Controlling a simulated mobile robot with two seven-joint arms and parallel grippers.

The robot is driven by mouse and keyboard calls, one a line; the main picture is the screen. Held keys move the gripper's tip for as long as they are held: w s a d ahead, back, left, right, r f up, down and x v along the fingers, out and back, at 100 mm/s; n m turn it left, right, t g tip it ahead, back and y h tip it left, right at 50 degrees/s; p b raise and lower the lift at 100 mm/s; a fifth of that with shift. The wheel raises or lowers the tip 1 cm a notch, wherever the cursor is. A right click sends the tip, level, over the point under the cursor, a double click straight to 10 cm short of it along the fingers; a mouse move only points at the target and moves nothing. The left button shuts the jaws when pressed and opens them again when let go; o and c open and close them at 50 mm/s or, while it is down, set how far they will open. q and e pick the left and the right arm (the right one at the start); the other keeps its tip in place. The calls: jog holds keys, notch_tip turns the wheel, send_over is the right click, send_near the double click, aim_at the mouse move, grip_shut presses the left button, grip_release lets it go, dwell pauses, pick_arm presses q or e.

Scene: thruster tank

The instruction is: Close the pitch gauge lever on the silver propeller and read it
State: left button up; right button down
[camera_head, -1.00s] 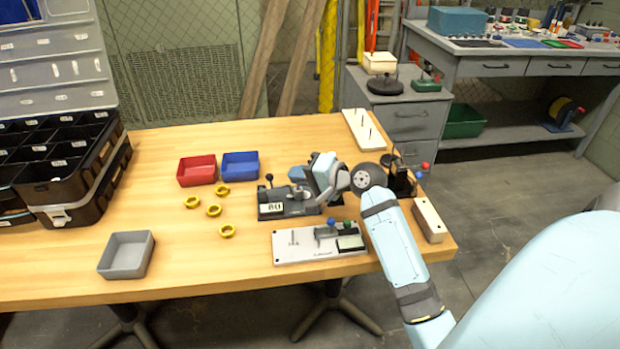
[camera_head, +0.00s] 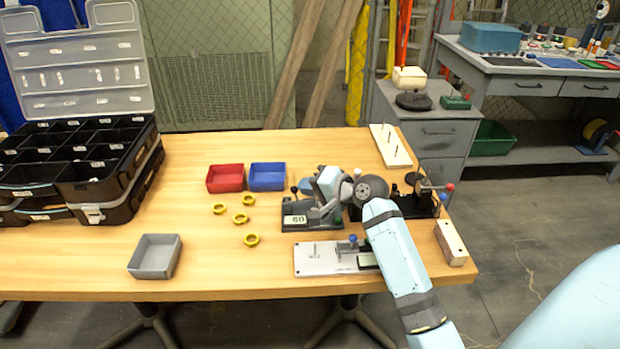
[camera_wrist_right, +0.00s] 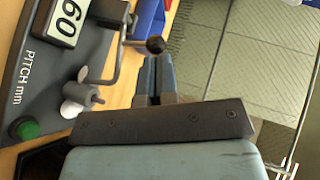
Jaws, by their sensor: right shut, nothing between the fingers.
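The pitch gauge (camera_head: 298,220) is a dark grey base on the wooden table, with a display that reads 60 in the wrist view (camera_wrist_right: 68,22). Its lever has a black ball knob (camera_head: 294,190), which also shows in the wrist view (camera_wrist_right: 155,45) on a bent grey rod. The silver propeller (camera_wrist_right: 74,105) sits on the gauge, partly seen beside the lever's pivot. My right gripper (camera_head: 309,187) is over the gauge, shut and empty. In the wrist view its fingertips (camera_wrist_right: 154,62) are close to the knob; I cannot tell if they touch. My left gripper is out of view.
A white-topped fixture (camera_head: 320,258) lies in front of the gauge, and a black stand with coloured knobs (camera_head: 425,200) is to the right. Red (camera_head: 226,178) and blue (camera_head: 267,176) bins, several yellow rings (camera_head: 240,218) and a grey bin (camera_head: 155,256) lie left.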

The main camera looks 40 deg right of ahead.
pick_arm(q)
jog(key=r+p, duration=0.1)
jog(key=p, duration=0.2)
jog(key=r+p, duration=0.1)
jog(key=p, duration=0.3)
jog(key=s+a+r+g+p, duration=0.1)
jog(key=p, duration=0.2)
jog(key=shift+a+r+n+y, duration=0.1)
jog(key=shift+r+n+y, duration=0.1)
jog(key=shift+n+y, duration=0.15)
pick_arm(e)
jog(key=shift+w+a+r+n+g+h, duration=0.25)
jog(key=shift+a+r+n+g+h, duration=0.1)
jog(key=shift+a+g+h, duration=0.15)
jog(key=shift+w+a+r+n+g+h, duration=0.2)
jog(key=shift+a+r+n+g+h, duration=0.15)
jog(key=shift+g+h, duration=0.2)
pick_arm(q)
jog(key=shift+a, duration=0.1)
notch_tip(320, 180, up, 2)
jog(key=p, duration=0.2)
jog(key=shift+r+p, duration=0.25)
jog(key=shift+p, duration=0.05)
pick_arm(e)
jog(key=shift+r, duration=0.75)
